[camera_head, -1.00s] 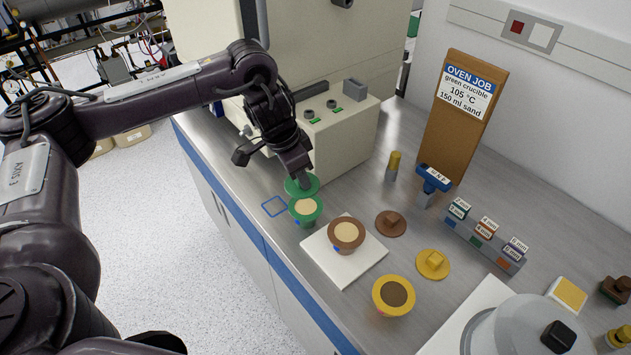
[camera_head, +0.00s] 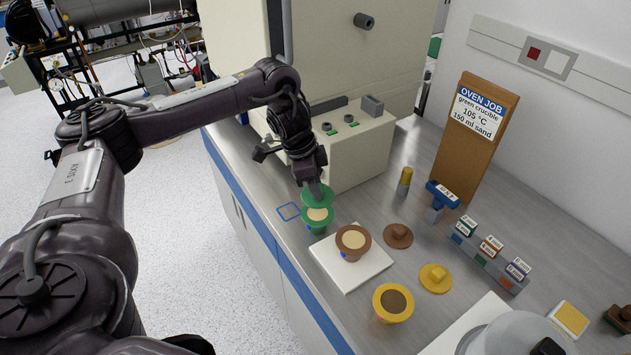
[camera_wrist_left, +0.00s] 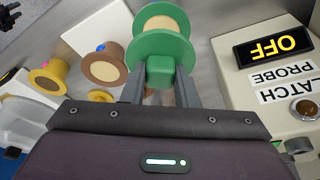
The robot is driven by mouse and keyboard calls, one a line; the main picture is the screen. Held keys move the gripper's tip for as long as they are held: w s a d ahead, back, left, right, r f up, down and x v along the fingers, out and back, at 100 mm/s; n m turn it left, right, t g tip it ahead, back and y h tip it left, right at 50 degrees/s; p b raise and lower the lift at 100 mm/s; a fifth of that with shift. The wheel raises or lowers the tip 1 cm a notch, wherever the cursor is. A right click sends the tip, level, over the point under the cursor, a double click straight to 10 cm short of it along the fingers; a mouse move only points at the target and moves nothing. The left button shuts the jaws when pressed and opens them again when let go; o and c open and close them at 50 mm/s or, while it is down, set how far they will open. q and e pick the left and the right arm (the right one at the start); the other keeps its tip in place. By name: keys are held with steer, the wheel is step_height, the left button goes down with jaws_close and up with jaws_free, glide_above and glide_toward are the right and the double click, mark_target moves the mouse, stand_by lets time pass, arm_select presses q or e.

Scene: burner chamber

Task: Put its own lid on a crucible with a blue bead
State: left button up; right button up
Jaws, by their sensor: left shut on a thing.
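My left gripper (camera_head: 316,190) is shut on the knob of a green lid (camera_head: 320,202); the wrist view shows the knob (camera_wrist_left: 160,70) between the fingers. The green crucible (camera_head: 318,228), filled with pale sand, stands just in front; a blue spot shows on its side. The lid overlaps its far rim in the picture, off centre, and the sand is still visible. A brown crucible (camera_head: 353,240) with a bluish spot stands on a white tile (camera_head: 345,278). A yellow crucible (camera_head: 393,302) holds dark material. A brown lid (camera_head: 398,235) and a yellow lid (camera_head: 436,278) lie on the bench.
The cream oven (camera_head: 350,150) stands close behind my left gripper. A blue square outline (camera_head: 288,211) marks clear bench left of the green crucible. A labelled rack (camera_head: 485,258), a blue-topped tool (camera_head: 440,195) and a brown sign board (camera_head: 472,140) stand at right.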

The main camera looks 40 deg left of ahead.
mark_target(315, 212)
arm_select(q)
step_height(315, 212, down, 2)
steer(key=shift+f+b, duration=0.55)
steer(key=shift+f, duration=0.7)
arm_select(e)
steer(key=shift+s+d+f, duration=0.25)
steer(key=shift+d+f, duration=0.2)
steer(key=shift+f, duration=0.25)
steer(key=shift+a+r, duration=0.1)
steer(key=shift+r, duration=0.1)
arm_select(q)
steer(key=shift+p, duration=0.35)
arm_select(e)
steer(key=shift+a+r, duration=0.1)
steer(key=shift+r, duration=0.05)
arm_select(q)
steer(key=shift+p, duration=0.35)
arm_select(e)
steer(key=shift+r, duration=0.35)
arm_select(q)
steer(key=shift+f+b, duration=0.35)
steer(key=shift+f, duration=0.4)
arm_select(e)
steer(key=shift+f, duration=0.35)
arm_select(q)
steer(key=o, duration=1.1)
steer(key=shift+c, duration=0.2)
